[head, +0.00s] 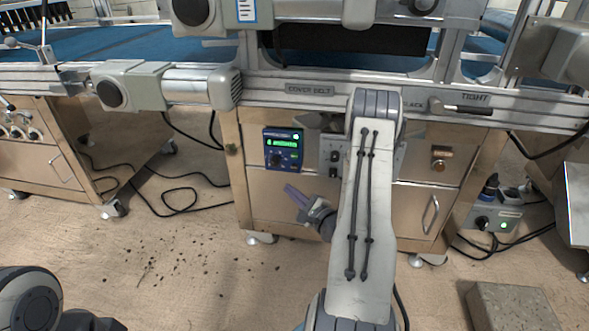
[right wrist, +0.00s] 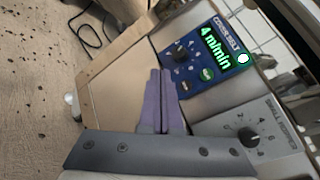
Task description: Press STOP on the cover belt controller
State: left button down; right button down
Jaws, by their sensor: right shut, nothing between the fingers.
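The cover belt controller (head: 284,157) is a small blue box on the front of the machine's cabinet, below the COVER BELT label. In the right wrist view the controller (right wrist: 217,86) shows a lit green display reading 4 m/min, a dark knob (right wrist: 180,53), a green button (right wrist: 207,74) and a darker button (right wrist: 185,86). The button lettering is too small to read. My right gripper (head: 290,190) is shut and empty, below the controller and apart from it. Its purple fingers (right wrist: 159,76) show left of the controller in the right wrist view. My left gripper is not seen.
A grey panel with a dial (right wrist: 247,137) sits right of the controller, partly behind my right arm in the head view. A TIGHT/SLACK lever (head: 465,107) is on the rail. Cables lie on the floor. A grey block (head: 510,308) is at the lower right.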

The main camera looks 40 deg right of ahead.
aim_at(295, 167)
jog(key=w+d, duration=0.4)
jog(key=d, duration=0.1)
jog(key=shift+w, duration=0.2)
jog(key=shift+d, duration=0.1)
dwell(1.9)
jog(key=shift+w+d+p, duration=0.25)
jog(key=shift+d+p, duration=0.05)
jog(key=shift+p, duration=0.15)
jog(key=shift+w+d, duration=0.25)
dwell(0.5)
dwell(0.4)
jog(key=shift+s+a+p, duration=0.55)
jog(key=shift+a+p, duration=0.05)
